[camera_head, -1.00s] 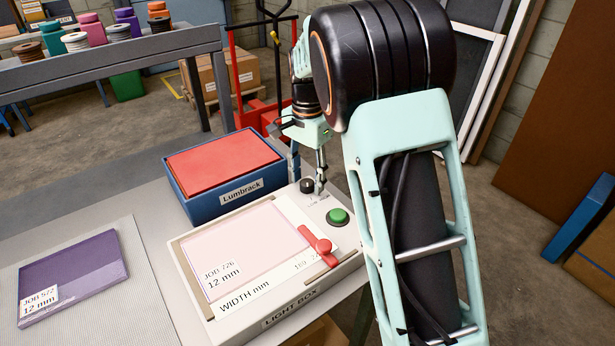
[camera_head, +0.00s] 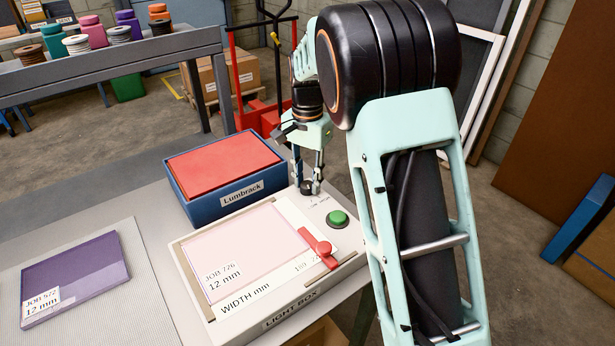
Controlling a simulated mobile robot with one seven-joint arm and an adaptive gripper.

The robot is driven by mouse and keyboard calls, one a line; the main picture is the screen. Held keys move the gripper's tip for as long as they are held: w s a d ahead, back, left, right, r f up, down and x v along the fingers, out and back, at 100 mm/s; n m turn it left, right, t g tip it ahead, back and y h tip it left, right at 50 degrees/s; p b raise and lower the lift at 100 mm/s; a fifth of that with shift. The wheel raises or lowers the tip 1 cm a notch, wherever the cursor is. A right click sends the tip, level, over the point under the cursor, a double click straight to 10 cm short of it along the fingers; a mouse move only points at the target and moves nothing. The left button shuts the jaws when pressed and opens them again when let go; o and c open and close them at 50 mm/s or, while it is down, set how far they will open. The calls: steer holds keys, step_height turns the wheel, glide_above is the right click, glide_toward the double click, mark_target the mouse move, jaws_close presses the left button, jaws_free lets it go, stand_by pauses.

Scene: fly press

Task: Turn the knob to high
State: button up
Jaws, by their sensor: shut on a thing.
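The black knob (camera_head: 306,188) stands at the back right of the white light box (camera_head: 233,322), near a small printed scale whose words are too small to read. My gripper (camera_head: 308,184) points down over the knob, with its fingers on either side, shut on it. The fingers partly hide the knob, and its pointer setting cannot be made out. A green button (camera_head: 337,218) sits in front of the knob, and a red slider (camera_head: 319,246) lies at the right end of the width scale.
A blue Lumbrack box (camera_head: 243,202) with a red top stands close behind the light box, left of my gripper. A purple sheet (camera_head: 80,272) lies on a mat at the left. My arm fills the right of the view.

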mark_target(307, 183)
steer(key=n+p, duration=0.1)
steer(key=n, duration=0.4)
steer(key=shift+r+n+p, duration=0.1)
steer(key=shift+n+p, duration=0.2)
steer(key=shift+p, duration=0.1)
steer(key=shift+a+n+p, duration=0.1)
steer(key=shift+n+p, duration=0.45)
steer(key=shift+n, duration=1.65)
steer(key=o, duration=1.2)
steer(key=shift+c, duration=0.2)
step_height(307, 183, up, 12)
